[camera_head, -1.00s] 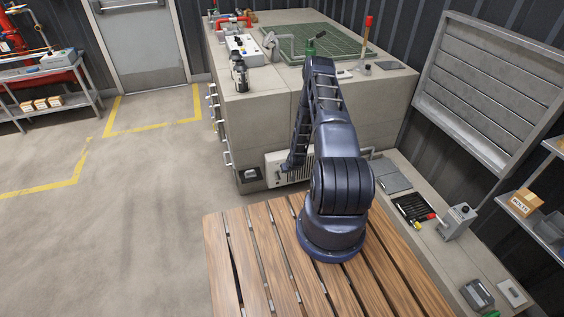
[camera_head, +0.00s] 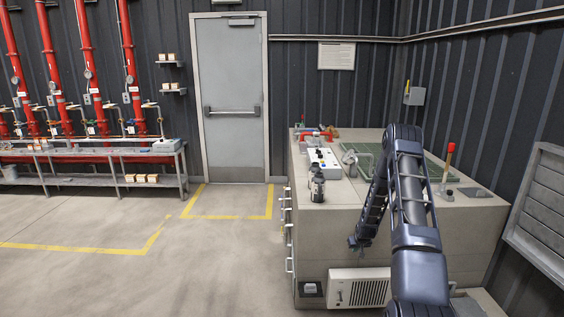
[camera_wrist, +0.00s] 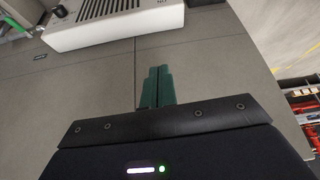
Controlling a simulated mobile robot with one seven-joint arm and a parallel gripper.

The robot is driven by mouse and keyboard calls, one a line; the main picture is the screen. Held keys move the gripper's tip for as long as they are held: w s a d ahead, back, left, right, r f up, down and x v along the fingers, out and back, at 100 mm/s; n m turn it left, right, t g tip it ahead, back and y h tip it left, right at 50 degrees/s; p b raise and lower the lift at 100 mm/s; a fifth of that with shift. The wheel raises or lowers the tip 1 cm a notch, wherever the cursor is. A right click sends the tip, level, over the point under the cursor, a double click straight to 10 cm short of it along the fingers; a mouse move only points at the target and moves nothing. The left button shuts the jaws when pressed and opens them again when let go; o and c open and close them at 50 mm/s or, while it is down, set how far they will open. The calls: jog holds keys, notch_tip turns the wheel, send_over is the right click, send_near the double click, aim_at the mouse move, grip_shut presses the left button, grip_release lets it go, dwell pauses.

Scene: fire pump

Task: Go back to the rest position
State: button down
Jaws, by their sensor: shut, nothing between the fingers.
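My gripper (camera_wrist: 158,87) shows in the wrist view as two green fingers pressed together, with nothing between them. It points toward the grey front face of the large concrete block (camera_head: 325,235), near a white vented box (camera_wrist: 120,20). In the head view my arm reaches up and then bends down on the left. Its end (camera_head: 358,243) hangs in front of the block's front face, above the white vented box (camera_head: 358,288). The fingers are too small to make out in the head view.
On the block stand a white control box (camera_head: 323,160), dark bottles (camera_head: 317,186) and a red-topped lever (camera_head: 449,160). Handles (camera_head: 287,228) line its left side. A louvred panel (camera_head: 540,205) is at right. The floor (camera_head: 200,270) at left is clear up to the grey door (camera_head: 232,100).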

jog(key=s+a+r, duration=0.2)
jog(key=s+r, duration=0.2)
jog(key=r, duration=1.2)
jog(key=s+a+r, duration=0.1)
jog(key=s+r, duration=0.2)
jog(key=r, duration=1.2)
jog(key=s+a+r, duration=0.3)
jog(key=s+r, duration=1.1)
jog(key=r, duration=0.2)
jog(key=s+a+r, duration=0.2)
jog(key=s+r, duration=0.2)
jog(key=s, duration=1)
jog(key=s+a+r, duration=0.2)
jog(key=s+r, duration=0.2)
jog(key=s, duration=1)
jog(key=shift+r+m+g, duration=0.2)
jog(key=shift+m+g, duration=0.2)
jog(key=c, duration=2.2)
grip_release()
jog(key=shift+s, duration=0.1)
